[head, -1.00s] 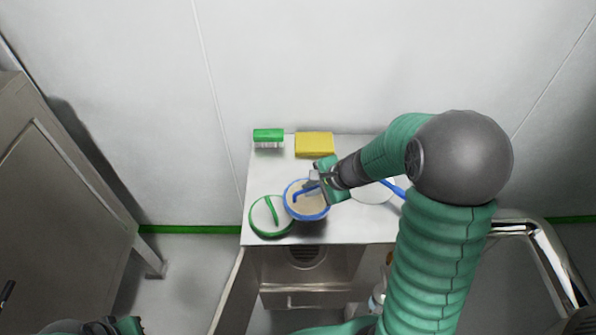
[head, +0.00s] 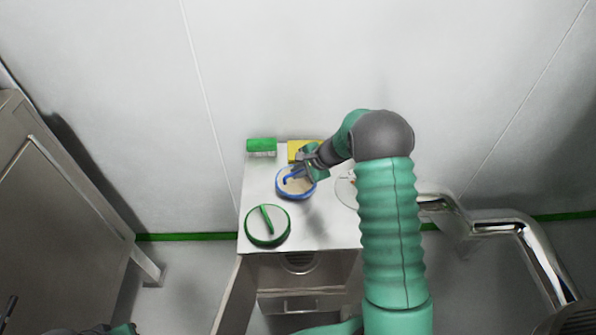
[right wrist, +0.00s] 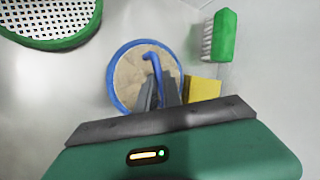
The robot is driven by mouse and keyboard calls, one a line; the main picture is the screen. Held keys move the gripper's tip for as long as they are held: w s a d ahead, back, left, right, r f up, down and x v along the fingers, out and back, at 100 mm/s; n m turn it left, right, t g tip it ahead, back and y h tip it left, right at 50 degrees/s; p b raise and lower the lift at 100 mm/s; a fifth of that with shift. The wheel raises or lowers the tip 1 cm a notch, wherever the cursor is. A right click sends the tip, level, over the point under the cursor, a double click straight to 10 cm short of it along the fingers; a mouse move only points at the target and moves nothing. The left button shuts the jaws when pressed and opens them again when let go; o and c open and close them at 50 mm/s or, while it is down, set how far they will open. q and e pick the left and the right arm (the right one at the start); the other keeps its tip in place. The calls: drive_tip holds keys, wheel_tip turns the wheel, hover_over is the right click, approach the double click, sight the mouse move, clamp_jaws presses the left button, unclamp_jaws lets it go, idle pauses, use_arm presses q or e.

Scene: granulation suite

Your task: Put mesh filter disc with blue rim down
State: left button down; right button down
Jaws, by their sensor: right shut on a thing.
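The mesh filter disc with blue rim (head: 297,187) has a tan face and a blue handle. It is over the back middle of the white table top (head: 312,228), and I cannot tell whether it touches the surface. My right gripper (head: 298,172) reaches in from the right and is shut on the disc's blue handle. The right wrist view shows the disc (right wrist: 120,87) beyond the fingers (right wrist: 159,92), its face towards the camera. My left gripper (head: 122,329) shows only in part at the bottom left edge, and its fingers cannot be made out.
A green-rimmed mesh disc (head: 268,226) lies at the front left of the table. A green brush (head: 262,146) and a yellow block (head: 296,149) are at the back, the block close behind the gripper. A pale round thing (head: 345,190) is at right, partly hidden by my arm.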

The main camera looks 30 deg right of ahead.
drive_tip(key=shift+d, duration=0.2)
drive_tip(key=c, duration=2)
unclamp_jaws()
drive_tip(key=shift+d, duration=0.2)
drive_tip(key=o, duration=0.5)
drive_tip(key=shift+a, duration=0.2)
drive_tip(key=shift+r, duration=0.2)
drive_tip(key=v, duration=1.2)
drive_tip(key=s+a+f+n+g+h, duration=0.1)
drive_tip(key=s+a+n+g, duration=0.1)
drive_tip(key=s+a+n, duration=0.7)
drive_tip(key=s+a+f+n+g+h, duration=0.1)
drive_tip(key=s+a+n+g, duration=0.1)
drive_tip(key=s+a+n, duration=0.6)
drive_tip(key=a+n, duration=0.2)
drive_tip(key=a, duration=0.1)
drive_tip(key=shift+s+a+f, duration=0.2)
drive_tip(key=shift+s+f, duration=0.2)
